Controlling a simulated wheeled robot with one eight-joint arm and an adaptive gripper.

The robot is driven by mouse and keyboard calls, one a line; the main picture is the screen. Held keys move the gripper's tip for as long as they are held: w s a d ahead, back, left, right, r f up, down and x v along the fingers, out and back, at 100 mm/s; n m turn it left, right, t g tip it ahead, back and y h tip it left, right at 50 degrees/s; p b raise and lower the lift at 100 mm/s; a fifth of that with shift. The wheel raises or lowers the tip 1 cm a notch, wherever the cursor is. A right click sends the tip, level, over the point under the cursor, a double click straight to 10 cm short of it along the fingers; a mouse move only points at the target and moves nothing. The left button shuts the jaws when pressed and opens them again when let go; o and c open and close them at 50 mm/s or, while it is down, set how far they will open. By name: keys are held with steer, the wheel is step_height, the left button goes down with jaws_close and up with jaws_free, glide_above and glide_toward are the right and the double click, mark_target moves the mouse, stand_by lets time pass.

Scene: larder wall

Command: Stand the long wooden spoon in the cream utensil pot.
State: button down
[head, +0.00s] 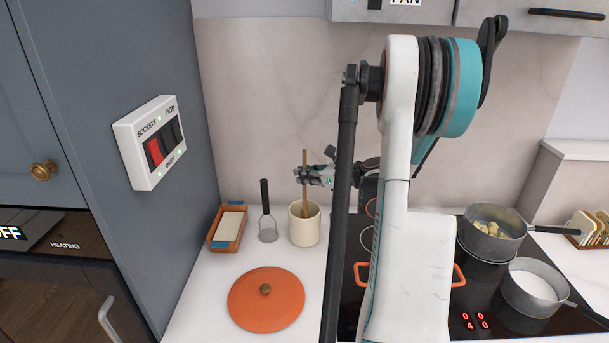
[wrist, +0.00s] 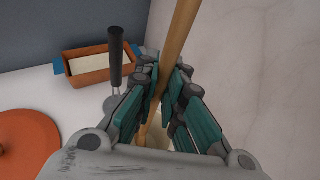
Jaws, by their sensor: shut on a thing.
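The long wooden spoon (head: 305,174) stands nearly upright, its lower part inside the cream utensil pot (head: 305,231) on the white counter. My gripper (head: 301,177) is shut on the spoon's handle above the pot's rim. In the wrist view the spoon (wrist: 181,40) runs between the teal finger pads of my gripper (wrist: 163,95), and only a little of the pot shows below them. The spoon's lower end is hidden inside the pot, so I cannot tell whether it touches the bottom.
A dark-handled utensil (head: 265,205) stands left of the pot, beside an orange dish (head: 226,246) with pale contents. An orange lid (head: 266,300) lies in front. The black hob (head: 350,268) is to the right, with two pans, one grey pan (head: 491,243) holding yellowish food.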

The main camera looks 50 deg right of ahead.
steer(key=c, duration=1.6)
jaws_free()
steer(key=shift+c, duration=0.2)
steer(key=v, duration=1.2)
